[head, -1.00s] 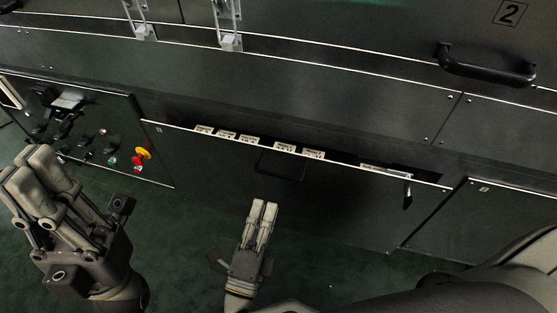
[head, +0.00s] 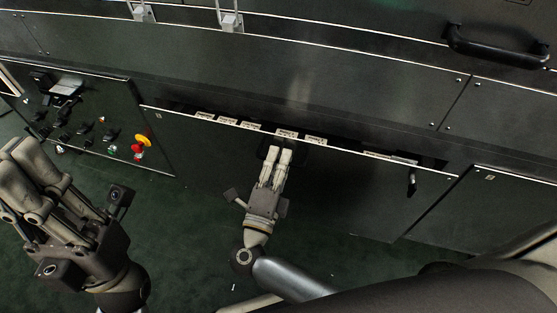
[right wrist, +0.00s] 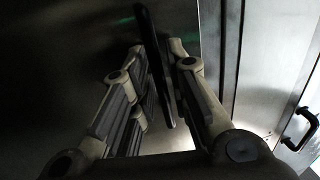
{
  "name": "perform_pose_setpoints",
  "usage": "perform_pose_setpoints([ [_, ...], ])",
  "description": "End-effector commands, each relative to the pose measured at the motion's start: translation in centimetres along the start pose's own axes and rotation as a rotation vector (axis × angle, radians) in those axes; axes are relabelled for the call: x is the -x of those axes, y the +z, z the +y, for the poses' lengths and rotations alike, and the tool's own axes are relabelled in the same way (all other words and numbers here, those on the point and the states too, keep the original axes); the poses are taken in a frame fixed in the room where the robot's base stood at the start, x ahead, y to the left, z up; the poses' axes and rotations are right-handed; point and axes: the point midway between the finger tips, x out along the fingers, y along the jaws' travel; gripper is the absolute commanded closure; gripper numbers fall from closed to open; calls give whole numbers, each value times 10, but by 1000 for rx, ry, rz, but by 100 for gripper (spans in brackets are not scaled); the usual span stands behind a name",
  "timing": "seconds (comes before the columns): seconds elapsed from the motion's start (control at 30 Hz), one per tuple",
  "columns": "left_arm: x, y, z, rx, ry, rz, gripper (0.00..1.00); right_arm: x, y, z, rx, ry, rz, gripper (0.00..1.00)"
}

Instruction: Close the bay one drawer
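The drawer (head: 300,185) is a wide dark panel below the machine's body, pulled slightly out. A dark gap with several white labels (head: 287,134) shows along its top edge. My right gripper (head: 281,152) is at the drawer's front, by its handle, which the fingers mostly hide in the head view. In the right wrist view, the dark handle bar (right wrist: 156,70) runs between my two fingers. The fingers stand apart, and I see no clear grip on the bar. My left gripper (head: 22,150) is raised at the left, away from the drawer; its finger gap is unclear.
A control panel (head: 85,120) with switches and a red and yellow button (head: 139,145) is left of the drawer. A black handle (head: 495,47) is on the upper panel at right. Another panel (head: 490,215) adjoins at the right. Green floor (head: 190,240) lies in front.

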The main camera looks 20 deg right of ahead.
Motion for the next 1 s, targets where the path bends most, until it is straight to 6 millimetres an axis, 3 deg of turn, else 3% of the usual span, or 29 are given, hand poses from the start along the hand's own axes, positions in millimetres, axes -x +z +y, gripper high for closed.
perform_pose_setpoints([
  [0.17,0,0,0,0,0,-1,100,0,0,0,0,0,0,83],
  [0.3,0,0,0,0,0,-1,100,0,0,0,0,0,0,100],
  [0.63,0,0,0,0,0,-1,100,-1,0,0,0,0,0,100],
  [1.0,-6,-1,0,0,1,-1,100,-43,0,8,0,1,-1,100],
])
